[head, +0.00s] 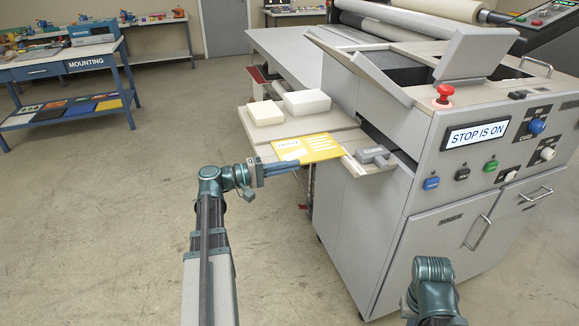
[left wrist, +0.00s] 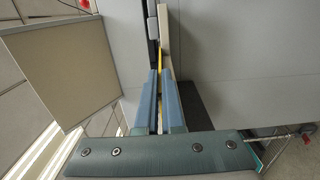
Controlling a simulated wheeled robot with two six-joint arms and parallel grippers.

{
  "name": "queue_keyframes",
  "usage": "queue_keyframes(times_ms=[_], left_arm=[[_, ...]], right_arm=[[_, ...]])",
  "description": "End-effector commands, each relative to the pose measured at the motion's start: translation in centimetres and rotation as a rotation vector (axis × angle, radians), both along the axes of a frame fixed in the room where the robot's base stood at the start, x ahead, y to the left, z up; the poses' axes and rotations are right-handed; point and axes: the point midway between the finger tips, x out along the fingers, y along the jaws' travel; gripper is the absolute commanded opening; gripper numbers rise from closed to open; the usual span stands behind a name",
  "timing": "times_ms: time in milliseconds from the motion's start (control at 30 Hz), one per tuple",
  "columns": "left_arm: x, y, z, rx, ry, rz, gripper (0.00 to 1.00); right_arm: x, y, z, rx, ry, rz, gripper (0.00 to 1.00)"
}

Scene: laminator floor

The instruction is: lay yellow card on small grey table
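In the left wrist view the fingers (left wrist: 160,75) are close together with a narrow gap. The card shows there edge-on as a thin yellow strip (left wrist: 161,57) at the fingertips. A firm hold on it is not visible. My right arm shows at the bottom right; its gripper is out of view. I cannot tell which surface is the small grey table.
Two cream blocks (head: 306,102) (head: 265,113) stand on the shelf behind the card. A grey device (head: 372,156) sits right of it. The laminator (head: 395,200) fills the right side, its screen reading STOP IS ON. Floor between is clear.

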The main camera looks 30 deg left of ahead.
Motion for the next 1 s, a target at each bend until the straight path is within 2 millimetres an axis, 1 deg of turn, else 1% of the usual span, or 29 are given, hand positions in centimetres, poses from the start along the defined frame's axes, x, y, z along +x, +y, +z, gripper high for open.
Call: queue_keyframes(times_ms=[367,800,1000], left_arm=[[-0.1,-0.1,0.0,0.001,0.001,0.000,0.00],[-0.9,-2.4,0.0,0.001,0.001,-0.003,0.00],[-0.8,-2.4,0.0,0.001,0.001,-0.002,0.00]], right_arm=[[0.0,0.0,0.0,0.000,0.000,0.000,0.00],[0.0,0.0,0.0,0.000,0.000,0.000,0.00],[0.0,0.0,0.0,0.000,0.000,0.000,0.00]])
